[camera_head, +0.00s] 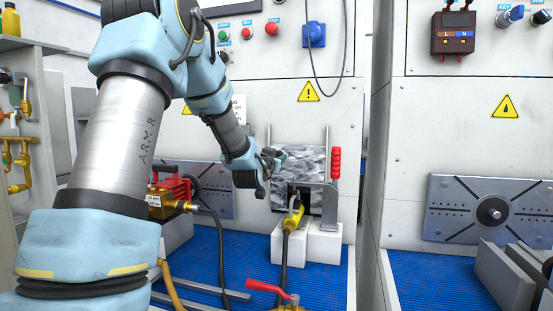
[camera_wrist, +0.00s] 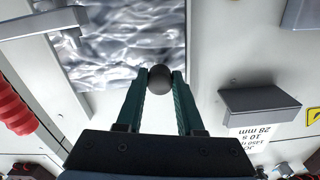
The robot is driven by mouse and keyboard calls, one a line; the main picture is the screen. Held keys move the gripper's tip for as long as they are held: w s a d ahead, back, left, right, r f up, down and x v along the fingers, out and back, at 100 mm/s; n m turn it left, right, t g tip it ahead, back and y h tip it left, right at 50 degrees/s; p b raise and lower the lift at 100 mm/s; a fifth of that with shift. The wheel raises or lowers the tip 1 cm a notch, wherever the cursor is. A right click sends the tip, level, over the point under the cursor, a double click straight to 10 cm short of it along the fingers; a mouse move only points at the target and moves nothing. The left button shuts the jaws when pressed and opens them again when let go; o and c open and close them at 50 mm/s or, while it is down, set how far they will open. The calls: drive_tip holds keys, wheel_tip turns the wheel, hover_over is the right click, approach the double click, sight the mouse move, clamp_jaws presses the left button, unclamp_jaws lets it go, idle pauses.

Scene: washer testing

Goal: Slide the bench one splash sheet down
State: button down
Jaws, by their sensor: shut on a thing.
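The splash sheet (camera_head: 306,160) is a grey, rippled, see-through panel standing upright between two thin metal rails on bench one's white wall. It also shows in the wrist view (camera_wrist: 112,48), at the upper left. My gripper (camera_head: 279,155) is at the sheet's left edge in the head view. In the wrist view my gripper (camera_wrist: 160,84) has its two green fingers shut on a dark round knob (camera_wrist: 160,76) at the sheet's edge. The rails reach above the sheet's top edge. The knob is mostly hidden in the head view.
A clamp with a red handle (camera_head: 336,164) stands just right of the sheet. A yellow nozzle (camera_head: 293,218) on a hose and white blocks (camera_head: 321,243) sit below. A red pump (camera_head: 170,192) is at left. A grey ledge (camera_wrist: 258,101) juts out beside my gripper.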

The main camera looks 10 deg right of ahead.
drive_tip(key=c, duration=0.9)
unclamp_jaws()
drive_tip(key=shift+f, duration=0.45)
drive_tip(key=o, duration=0.4)
drive_tip(key=shift+r, duration=0.2)
drive_tip(key=shift+s+a, duration=0.1)
drive_tip(key=b+v, duration=0.3)
drive_tip(key=v, duration=0.7)
drive_tip(key=shift+s+a, duration=0.1)
drive_tip(key=shift+s, duration=0.2)
